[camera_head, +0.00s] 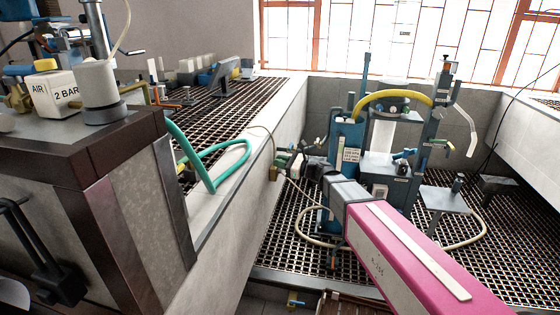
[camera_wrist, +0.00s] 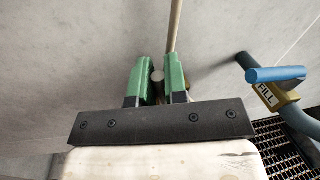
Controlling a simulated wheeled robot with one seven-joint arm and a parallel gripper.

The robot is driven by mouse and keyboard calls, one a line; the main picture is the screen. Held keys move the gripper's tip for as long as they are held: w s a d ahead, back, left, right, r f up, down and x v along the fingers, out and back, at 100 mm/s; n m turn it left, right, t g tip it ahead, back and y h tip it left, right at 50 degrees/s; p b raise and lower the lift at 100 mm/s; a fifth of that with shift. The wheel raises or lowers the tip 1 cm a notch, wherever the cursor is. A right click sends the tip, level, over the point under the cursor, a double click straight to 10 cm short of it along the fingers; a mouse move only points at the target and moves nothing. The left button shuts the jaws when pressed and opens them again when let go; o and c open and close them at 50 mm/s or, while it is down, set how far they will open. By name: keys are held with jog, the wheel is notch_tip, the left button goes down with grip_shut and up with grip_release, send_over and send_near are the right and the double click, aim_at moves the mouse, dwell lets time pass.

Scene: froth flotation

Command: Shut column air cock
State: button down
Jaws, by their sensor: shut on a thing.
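My gripper (camera_wrist: 158,75) has its two green fingers closed on either side of a small round grey piece (camera_wrist: 157,77), which looks like part of the column air cock. No label shows on it, and its handle angle cannot be told. A beige hose (camera_wrist: 175,28) runs up just beyond it, close to the pale wall. In the head view my gripper (camera_head: 285,161) is at the low wall, left of the blue column stand (camera_head: 346,135). A small brassy piece (camera_head: 273,173) hangs beside the fingers there. My pink arm hides part of the grating and the stand's foot.
A blue-handled valve (camera_wrist: 275,74) tagged FILL stands right of my gripper in the wrist view. A yellow hose (camera_head: 395,96) arches over the stand. A teal hose (camera_head: 228,147) loops over the wall at left. A block marked AIR 2 BAR (camera_head: 52,94) sits on the left bench.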

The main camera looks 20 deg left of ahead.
jog(key=shift+s+f+n, duration=0.1)
jog(key=shift+s+n, duration=0.3)
jog(key=shift+n, duration=0.3)
jog(key=c, duration=1.2)
grip_release()
jog(key=shift+o, duration=0.2)
jog(key=shift+d, duration=0.1)
jog(key=d, duration=1)
jog(key=shift+s+d+f, duration=0.35)
jog(key=shift+s, duration=0.05)
